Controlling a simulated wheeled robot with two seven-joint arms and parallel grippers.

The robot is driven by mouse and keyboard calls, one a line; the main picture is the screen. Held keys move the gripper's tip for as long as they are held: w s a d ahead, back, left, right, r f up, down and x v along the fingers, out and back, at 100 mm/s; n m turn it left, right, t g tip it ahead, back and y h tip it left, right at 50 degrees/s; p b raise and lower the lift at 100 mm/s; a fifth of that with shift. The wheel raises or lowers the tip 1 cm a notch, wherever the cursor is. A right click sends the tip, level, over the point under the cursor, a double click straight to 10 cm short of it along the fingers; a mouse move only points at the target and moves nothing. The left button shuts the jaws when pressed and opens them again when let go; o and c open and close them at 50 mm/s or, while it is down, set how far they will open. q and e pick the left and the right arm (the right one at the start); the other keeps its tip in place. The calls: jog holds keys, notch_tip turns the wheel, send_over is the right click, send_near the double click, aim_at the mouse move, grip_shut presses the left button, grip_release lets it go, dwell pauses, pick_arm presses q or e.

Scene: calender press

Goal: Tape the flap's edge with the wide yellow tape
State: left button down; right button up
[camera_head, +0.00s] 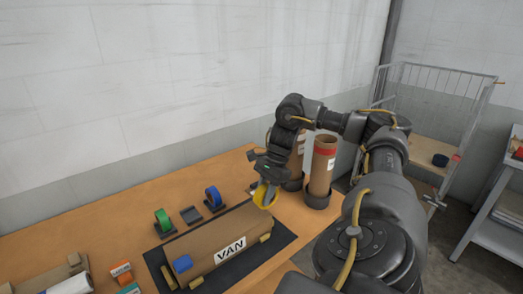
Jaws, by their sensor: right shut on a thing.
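My right gripper (266,181) is shut on the wide yellow tape (264,197), a yellow roll held just above the far right end of the brown wrapped parcel (209,239). The parcel lies on a dark mat (283,238) and bears a white label reading VAN (229,250). The flap's edge is too small to make out. I cannot tell whether the tape touches the parcel. My left gripper is not in view.
Behind the parcel stand a green tape roll (162,219), an empty dark holder (191,215) and a blue tape roll (213,197). Tall brown tubes (321,169) stand close to my right arm. A wire cage (437,100) is beyond.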

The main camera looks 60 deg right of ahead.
jog(key=shift+s+d+r, duration=0.1)
jog(key=shift+s+d, duration=0.05)
jog(key=shift+a, duration=0.5)
jog(key=w+a, duration=0.2)
jog(key=a, duration=0.5)
jog(key=w+a+b, duration=0.1)
jog(key=w+a, duration=0.2)
jog(key=a, duration=0.4)
jog(key=w+a, duration=0.3)
jog(key=a, duration=0.4)
jog(key=shift+b, duration=0.3)
jog(key=shift+f+b, duration=0.45)
jog(key=shift+f, duration=0.1)
jog(key=shift+w+f+b, duration=0.1)
jog(key=shift+f+b, duration=0.8)
jog(key=shift+f, duration=0.25)
jog(key=shift+f, duration=0.25)
jog(key=shift+d, duration=0.15)
jog(key=shift+s+d, duration=0.25)
jog(key=shift+d, duration=0.15)
